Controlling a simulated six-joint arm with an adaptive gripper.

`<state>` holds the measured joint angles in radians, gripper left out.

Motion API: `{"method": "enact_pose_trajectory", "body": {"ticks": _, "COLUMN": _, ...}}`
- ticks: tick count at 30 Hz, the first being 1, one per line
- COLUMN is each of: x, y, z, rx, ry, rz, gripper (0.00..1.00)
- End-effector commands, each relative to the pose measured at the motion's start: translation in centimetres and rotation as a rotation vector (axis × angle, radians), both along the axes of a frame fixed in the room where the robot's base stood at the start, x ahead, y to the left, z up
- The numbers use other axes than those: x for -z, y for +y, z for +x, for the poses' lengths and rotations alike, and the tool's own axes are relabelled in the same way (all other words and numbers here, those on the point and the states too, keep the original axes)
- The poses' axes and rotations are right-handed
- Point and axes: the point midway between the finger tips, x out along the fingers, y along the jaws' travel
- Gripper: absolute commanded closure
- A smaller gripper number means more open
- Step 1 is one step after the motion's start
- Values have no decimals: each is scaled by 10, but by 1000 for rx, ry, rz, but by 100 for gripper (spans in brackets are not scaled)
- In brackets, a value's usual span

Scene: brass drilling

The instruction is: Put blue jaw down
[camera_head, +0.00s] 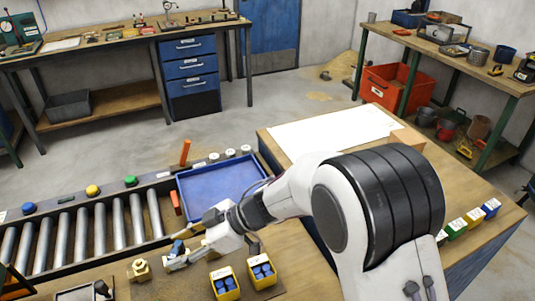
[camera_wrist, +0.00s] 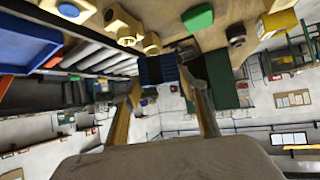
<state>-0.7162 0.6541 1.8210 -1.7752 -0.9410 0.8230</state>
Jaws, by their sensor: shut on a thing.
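My gripper (camera_head: 178,256) is low over the front workbench, beside the conveyor, with its fingers pointing left. It is shut on the blue jaw (camera_head: 178,247), a small blue piece at the fingertips. In the wrist view my gripper (camera_wrist: 161,84) has a finger on each side, and the dark blue, ribbed jaw (camera_wrist: 157,68) shows between the tips. The fingers hide part of the jaw in the head view. I cannot tell whether the jaw touches anything below it.
A brass part (camera_head: 139,270) stands just left of my gripper. Two yellow boxes (camera_head: 225,285) with blue round pieces stand to the right. A blue tray (camera_head: 190,190) and the roller conveyor (camera_head: 100,231) lie behind. Several small coloured boxes (camera_head: 457,229) stand at the far right.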

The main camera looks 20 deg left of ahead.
Motion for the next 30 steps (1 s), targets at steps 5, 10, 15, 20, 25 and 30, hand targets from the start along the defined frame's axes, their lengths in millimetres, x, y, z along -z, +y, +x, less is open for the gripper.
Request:
{"method": "enact_pose_trajectory", "body": {"ticks": 5, "x": -3, "y": -15, "z": 62, "rx": 114, "ry": -3, "rz": 1, "gripper": 86}}
{"method": "enact_pose_trajectory", "body": {"ticks": 10, "x": -6, "y": -34, "z": 116, "rx": 218, "ry": -1, "rz": 1, "gripper": 86}}
{"method": "enact_pose_trajectory", "body": {"ticks": 15, "x": -10, "y": -58, "z": 170, "rx": 322, "ry": -3, "rz": 1, "gripper": 86}}
{"method": "enact_pose_trajectory", "body": {"ticks": 20, "x": -14, "y": -85, "z": 217, "rx": 419, "ry": -2, "rz": 1, "gripper": 86}}
{"method": "enact_pose_trajectory", "body": {"ticks": 25, "x": -18, "y": -117, "z": 265, "rx": 521, "ry": -2, "rz": 1, "gripper": 86}}
{"method": "enact_pose_trajectory", "body": {"ticks": 30, "x": -23, "y": -154, "z": 310, "rx": 621, "ry": -2, "rz": 1, "gripper": 86}}
